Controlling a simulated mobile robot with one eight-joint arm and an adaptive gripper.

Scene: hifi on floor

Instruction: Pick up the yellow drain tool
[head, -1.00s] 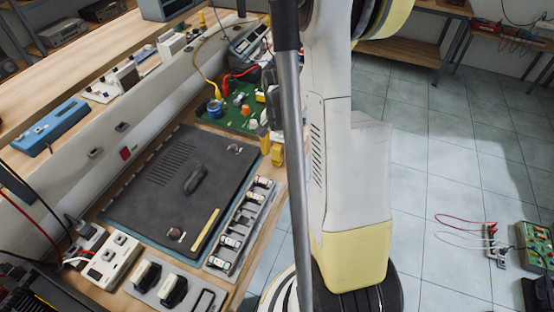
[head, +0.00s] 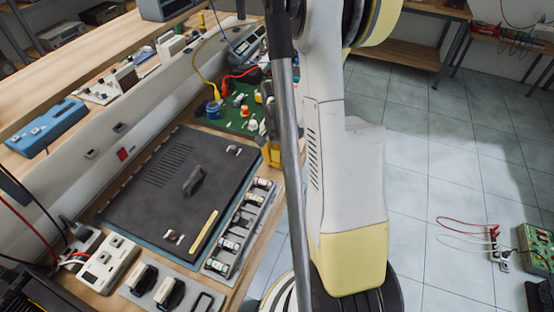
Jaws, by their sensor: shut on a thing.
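A thin yellow strip (head: 204,230) lies along the near right part of the dark flat panel (head: 140,205) on the bench. It may be the drain tool, but I cannot tell for sure. A small yellow piece (head: 272,154) also shows at the bench's right edge, partly covered by my arm; I cannot tell what it is. My own arm stands upright across the middle of the head view and hides part of the bench edge. I cannot make out my gripper or its fingers, nor anything in them.
A green circuit board (head: 238,108) with parts and cables lies beyond the panel. A grey tray (head: 216,265) of small cylinders lies right of it. A white socket strip (head: 108,263) is at the near left. Red and white leads (head: 470,228) lie on the otherwise mostly open floor.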

